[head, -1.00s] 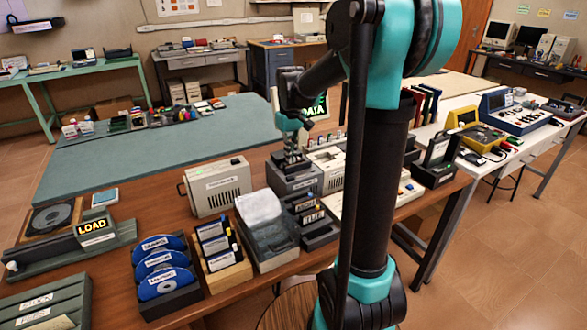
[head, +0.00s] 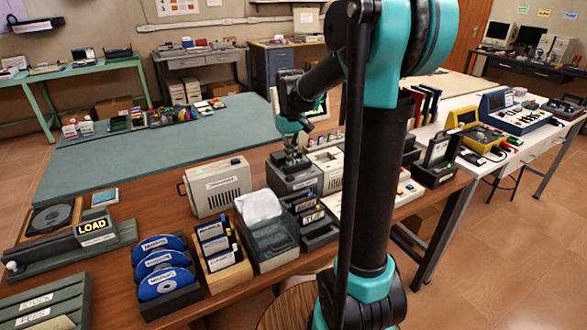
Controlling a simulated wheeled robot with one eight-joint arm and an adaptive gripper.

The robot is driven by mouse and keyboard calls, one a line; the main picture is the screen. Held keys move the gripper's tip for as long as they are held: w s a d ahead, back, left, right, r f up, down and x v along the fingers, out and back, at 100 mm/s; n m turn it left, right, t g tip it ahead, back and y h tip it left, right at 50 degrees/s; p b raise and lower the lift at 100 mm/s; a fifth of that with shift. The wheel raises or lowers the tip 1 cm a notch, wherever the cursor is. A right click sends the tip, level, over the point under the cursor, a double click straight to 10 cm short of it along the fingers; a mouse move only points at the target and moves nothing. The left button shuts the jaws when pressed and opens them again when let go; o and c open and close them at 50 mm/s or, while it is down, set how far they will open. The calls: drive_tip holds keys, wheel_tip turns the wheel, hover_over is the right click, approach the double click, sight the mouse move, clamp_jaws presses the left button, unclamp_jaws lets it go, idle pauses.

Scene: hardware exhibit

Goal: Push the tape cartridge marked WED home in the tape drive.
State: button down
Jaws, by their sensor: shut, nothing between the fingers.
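A dark grey box (head: 287,182) with a white front label, which looks like the tape drive, stands mid-bench, left of my arm column. My gripper (head: 292,160) points down at the top of this box, its fingers together and empty. I cannot tell whether the fingertips touch the box or anything in it. I cannot make out the cartridge marked WED; it may be hidden by the fingers or inside the box. A dark rack (head: 318,230) with several labelled cartridges stands in front of the box, its labels too small to read surely.
A beige vented unit (head: 218,188) stands left of the grey box. A grey bin with a white cloth (head: 260,206), a wooden holder (head: 226,272) and a disc rack (head: 168,295) line the front. My arm column hides part of the bench to the right.

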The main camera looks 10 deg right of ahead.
drive_tip(key=shift+r, duration=3.4)
